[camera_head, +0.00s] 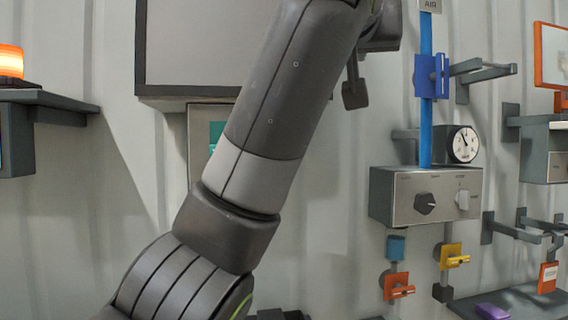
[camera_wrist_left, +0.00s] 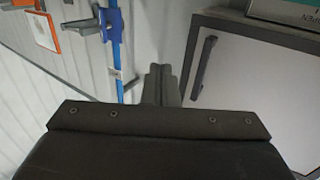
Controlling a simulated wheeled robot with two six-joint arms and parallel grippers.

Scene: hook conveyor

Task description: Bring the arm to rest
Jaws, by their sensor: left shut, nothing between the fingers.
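My left arm (camera_head: 269,120) rises from the bottom left of the head view to the top centre and leaves the frame there. In the left wrist view my left gripper (camera_wrist_left: 158,72) points away from the camera, with its fingers together and nothing between them. It appears in front of the pale wall, between a blue pipe (camera_wrist_left: 115,45) and a grey cabinet door (camera_wrist_left: 250,75) with a dark handle. No contact with either shows. My right gripper is not seen.
The blue pipe, also in the head view (camera_head: 426,130), carries a blue valve (camera_head: 432,76) above a grey control box (camera_head: 425,196) and gauge (camera_head: 463,144). Hooks (camera_head: 484,70) stick out at right. A shelf (camera_head: 45,100) with an orange lamp (camera_head: 11,62) is at left. A grey-framed panel (camera_head: 200,45) hangs behind my arm.

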